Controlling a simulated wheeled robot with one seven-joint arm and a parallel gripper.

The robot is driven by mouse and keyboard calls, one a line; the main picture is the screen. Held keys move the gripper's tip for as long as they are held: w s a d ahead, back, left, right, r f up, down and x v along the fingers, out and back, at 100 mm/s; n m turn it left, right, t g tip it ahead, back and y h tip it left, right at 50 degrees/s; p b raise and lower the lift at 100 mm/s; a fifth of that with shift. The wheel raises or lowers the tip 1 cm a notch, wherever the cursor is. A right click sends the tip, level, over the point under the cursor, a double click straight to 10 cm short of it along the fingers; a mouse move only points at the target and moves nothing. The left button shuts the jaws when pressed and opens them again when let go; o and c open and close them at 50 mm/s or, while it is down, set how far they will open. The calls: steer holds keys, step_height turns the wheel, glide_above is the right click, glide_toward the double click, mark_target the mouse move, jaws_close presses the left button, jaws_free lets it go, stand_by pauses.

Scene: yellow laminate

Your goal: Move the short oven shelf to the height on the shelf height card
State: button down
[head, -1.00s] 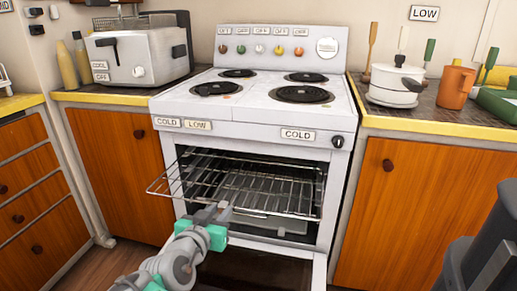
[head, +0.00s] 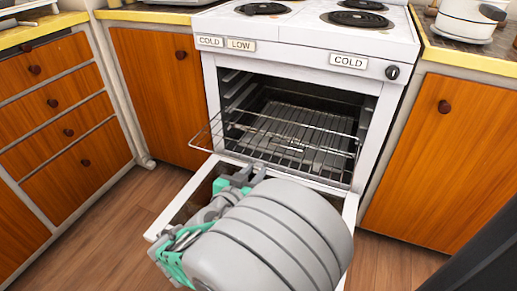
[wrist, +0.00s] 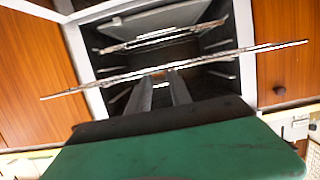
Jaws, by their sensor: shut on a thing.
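A wire oven shelf (head: 285,148) sticks out of the open oven (head: 232,90), with its front part over the lowered door (head: 172,205). In the wrist view, which is roughly upside down, its front rail (wrist: 215,60) runs slantwise across the oven mouth. My gripper (head: 245,172) is at the front rail, left of the middle; in the wrist view my gripper's fingers (wrist: 160,92) are shut on the shelf rail. My arm hides part of the door and shelf front.
Ridged supports (head: 236,92) line the oven's inner side wall. Another rack or tray (wrist: 165,38) lies lower inside. COLD labels (head: 348,62) flank the panel. Wooden cabinets (head: 160,85) stand on both sides. Floor (head: 115,225) is clear at the left.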

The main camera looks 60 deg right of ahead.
mark_target(286, 124)
steer(key=shift+s+f, duration=0.1)
steer(key=shift+f, duration=0.6)
steer(key=w+d, duration=0.1)
steer(key=d, duration=0.8)
steer(key=w+d+b, duration=0.1)
steer(key=w+d, duration=0.1)
steer(key=d, duration=0.7)
steer(key=w+d+b, duration=0.1)
steer(key=d, duration=0.8)
steer(key=shift+w+d+f, duration=0.15)
steer(key=shift+w+d, duration=0.05)
steer(key=shift+d, duration=0.2)
steer(key=shift+f, duration=0.35)
steer(key=c, duration=1.9)
jaws_free()
steer(key=shift+f, duration=0.1)
steer(key=shift+a, duration=0.1)
steer(key=o, duration=0.4)
